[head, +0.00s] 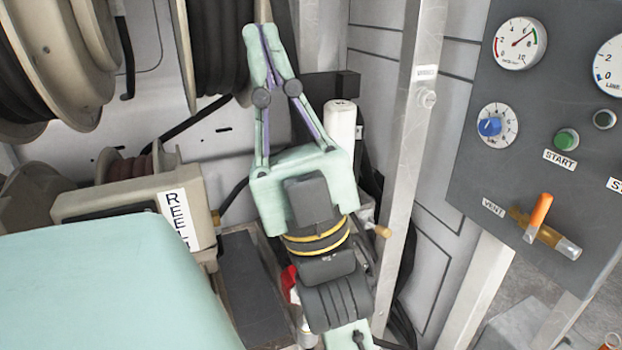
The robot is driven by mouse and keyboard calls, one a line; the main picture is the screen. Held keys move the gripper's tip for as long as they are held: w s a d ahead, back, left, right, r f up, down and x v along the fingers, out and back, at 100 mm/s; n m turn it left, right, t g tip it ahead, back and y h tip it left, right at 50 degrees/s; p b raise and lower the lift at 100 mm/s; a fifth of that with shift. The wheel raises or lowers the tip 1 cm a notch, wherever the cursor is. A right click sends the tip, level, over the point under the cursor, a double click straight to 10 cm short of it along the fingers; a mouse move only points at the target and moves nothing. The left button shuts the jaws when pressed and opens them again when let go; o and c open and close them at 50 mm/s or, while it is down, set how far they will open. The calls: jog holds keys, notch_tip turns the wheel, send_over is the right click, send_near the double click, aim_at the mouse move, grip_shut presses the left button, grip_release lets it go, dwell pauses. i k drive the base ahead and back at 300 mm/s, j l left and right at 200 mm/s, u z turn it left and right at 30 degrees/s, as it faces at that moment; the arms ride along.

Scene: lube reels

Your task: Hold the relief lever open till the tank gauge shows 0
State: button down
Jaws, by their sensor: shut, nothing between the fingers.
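My gripper (258,28) is shut and empty, its fingertips pointing up in front of the hose reels at the back. It is well left of the grey control panel (474,130) and touches nothing that I can make out. I cannot tell if this is the relief lever. A round gauge (520,43) at the panel's top has its needle pointing to the upper right, well away from 0. Its small lettering is unreadable.
A second gauge (612,65), marked LINE, is cut off at the right edge. A metal post (410,150) stands between my gripper and the panel. Hose reels (70,70) fill the upper left.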

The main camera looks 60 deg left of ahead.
aim_at(385, 232)
jog(key=k+l+u, duration=0.1)
jog(key=u, duration=0.3)
jog(key=k+u, duration=0.1)
jog(key=u, duration=0.25)
jog(key=k+u, duration=0.15)
jog(key=u, duration=0.25)
jog(key=k, duration=0.15)
jog(key=l, duration=0.05)
